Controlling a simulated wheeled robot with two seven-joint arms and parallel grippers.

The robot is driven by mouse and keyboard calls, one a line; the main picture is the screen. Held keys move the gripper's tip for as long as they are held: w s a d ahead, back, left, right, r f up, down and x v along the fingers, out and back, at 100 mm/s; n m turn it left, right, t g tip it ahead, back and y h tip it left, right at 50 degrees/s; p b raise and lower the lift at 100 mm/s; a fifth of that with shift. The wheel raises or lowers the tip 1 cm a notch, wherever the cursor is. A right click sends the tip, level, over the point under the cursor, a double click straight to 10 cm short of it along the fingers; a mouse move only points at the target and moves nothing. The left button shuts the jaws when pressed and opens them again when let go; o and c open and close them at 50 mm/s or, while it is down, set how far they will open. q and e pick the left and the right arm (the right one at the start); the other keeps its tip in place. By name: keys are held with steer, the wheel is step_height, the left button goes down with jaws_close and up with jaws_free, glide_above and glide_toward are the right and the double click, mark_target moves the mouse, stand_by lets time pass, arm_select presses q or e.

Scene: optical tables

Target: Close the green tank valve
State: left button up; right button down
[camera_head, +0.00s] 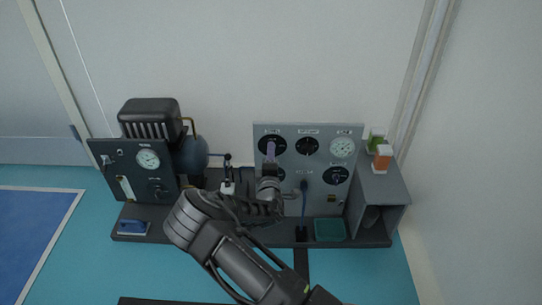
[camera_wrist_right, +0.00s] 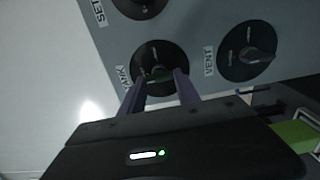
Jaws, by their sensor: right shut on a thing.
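The green tank valve knob (camera_wrist_right: 159,73) sits on a black round dial beside the TANK label in the right wrist view. My right gripper (camera_wrist_right: 160,82) has one finger on each side of the knob and is shut on it. In the head view my right gripper (camera_head: 271,152) reaches the upper left dial (camera_head: 264,144) of the grey panel (camera_head: 323,178). It covers the knob there. The exact turn of the knob is hard to read. My left gripper is not in view.
The VENT knob (camera_wrist_right: 258,55) and the SET dial (camera_wrist_right: 139,5) are close by. A gauge (camera_head: 342,147) is at the panel's upper right. A grey shelf box (camera_head: 391,186) with small bottles stands right. A dark pump unit (camera_head: 150,118) stands left.

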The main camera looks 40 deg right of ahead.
steer(key=c, duration=0.9)
jaws_free()
steer(key=p+v, duration=0.2)
steer(key=v, duration=0.5)
steer(key=shift+s+a, duration=0.25)
steer(key=shift+s, duration=0.05)
